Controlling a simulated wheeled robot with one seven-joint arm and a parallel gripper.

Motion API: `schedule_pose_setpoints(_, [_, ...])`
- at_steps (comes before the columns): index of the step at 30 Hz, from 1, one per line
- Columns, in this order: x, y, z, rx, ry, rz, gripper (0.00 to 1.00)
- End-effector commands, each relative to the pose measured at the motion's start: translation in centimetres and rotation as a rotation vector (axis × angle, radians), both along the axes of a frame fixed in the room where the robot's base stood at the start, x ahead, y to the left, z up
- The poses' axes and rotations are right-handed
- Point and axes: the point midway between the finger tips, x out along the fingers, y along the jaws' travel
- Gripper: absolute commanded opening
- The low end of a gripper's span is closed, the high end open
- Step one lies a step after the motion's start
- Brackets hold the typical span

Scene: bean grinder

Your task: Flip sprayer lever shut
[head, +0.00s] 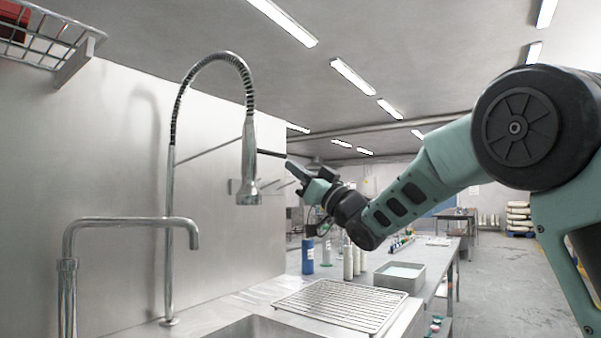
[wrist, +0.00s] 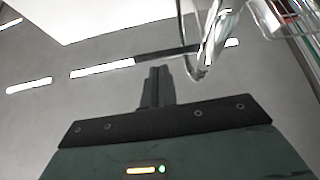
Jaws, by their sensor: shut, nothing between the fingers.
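The chrome sprayer (head: 249,170) hangs nose down from its spring hose, left of centre in the head view. Its dark lever (head: 271,153) sticks out to the right, nearly level. In the wrist view the lever (wrist: 165,54) crosses just beyond the fingertips, and the sprayer (wrist: 208,48) is to its right. My gripper (head: 290,164) is shut and empty, just right of the lever's free end and slightly lower in the head view. The fingers (wrist: 155,72) point toward the lever; whether they touch it I cannot tell.
A chrome faucet (head: 130,221) stands at the left, and a wire rack (head: 45,38) hangs upper left. Below are a drying grid (head: 340,304), a blue bottle (head: 308,256) and a grey tub (head: 400,276). The air around my gripper is mostly clear.

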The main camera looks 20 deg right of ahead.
Motion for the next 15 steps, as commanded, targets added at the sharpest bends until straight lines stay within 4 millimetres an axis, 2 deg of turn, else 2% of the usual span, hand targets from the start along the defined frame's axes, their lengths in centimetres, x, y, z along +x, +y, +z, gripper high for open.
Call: schedule_pose_setpoints(15, [-5.0,-3.7,-4.2,0.001,0.001,-0.002,0.0])
